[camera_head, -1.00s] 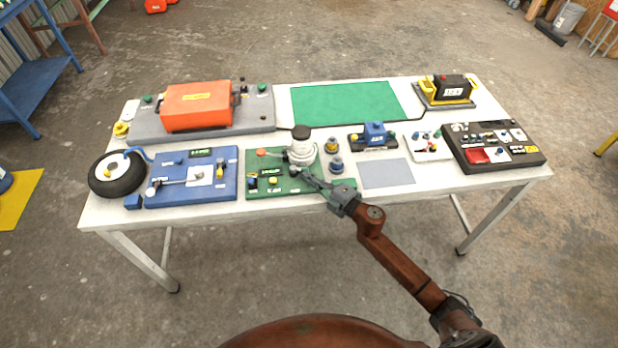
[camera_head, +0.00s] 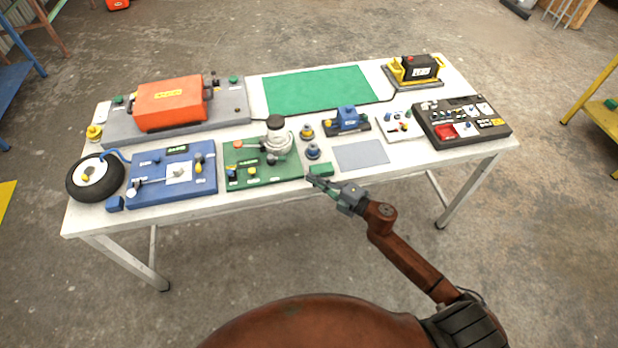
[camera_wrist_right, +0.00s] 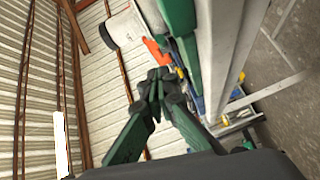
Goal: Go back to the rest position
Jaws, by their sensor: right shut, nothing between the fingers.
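My right gripper (camera_head: 312,181) is shut and empty. In the head view it hangs just in front of the table's front edge, near the right end of the green board (camera_head: 262,170) and apart from it. In the right wrist view its dark fingers (camera_wrist_right: 158,85) are together with nothing between them. The reddish-brown right arm comes up from the lower right. My left gripper does not show in the head view. The white table (camera_head: 375,156) stands ahead of me.
The table bears a blue board (camera_head: 172,190) with a wheel (camera_head: 95,177), an orange case (camera_head: 170,103), a green mat (camera_head: 319,90), a grey pad (camera_head: 361,155), a battery (camera_head: 417,67) and a black panel (camera_head: 462,122). The floor in front of the table is clear.

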